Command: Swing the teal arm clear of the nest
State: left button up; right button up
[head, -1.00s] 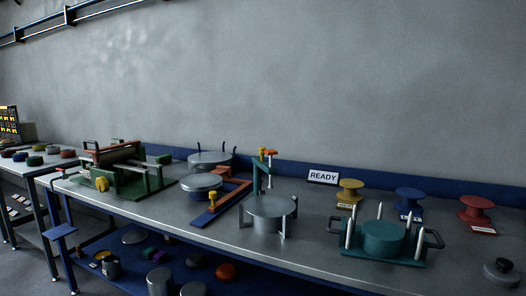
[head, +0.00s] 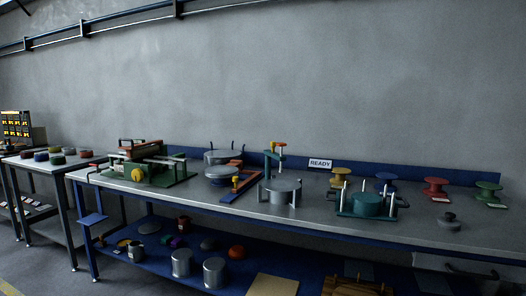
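The teal arm (head: 274,154) sits on top of a teal post behind a round grey nest. It has a yellow knob and an orange part at its top. The nest (head: 284,185) is a grey drum shape with upright posts around it, on the bench. The arm's top stands above the nest's back left side; I cannot tell whether it reaches over the nest. Neither of my grippers is in view.
The long bench (head: 250,215) also holds a green fixture (head: 150,172), a blue-and-orange fixture (head: 240,188), a teal pot holder (head: 366,204), and several coloured spools. Pots lie on the blue lower shelf (head: 145,270). Floor shows at lower left.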

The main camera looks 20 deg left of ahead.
aim_at(274, 155)
jog(key=u, duration=1.15)
jog(key=i, duration=1.45)
jog(key=z, duration=0.75)
jog(key=i, duration=0.75)
jog(key=z, duration=0.85)
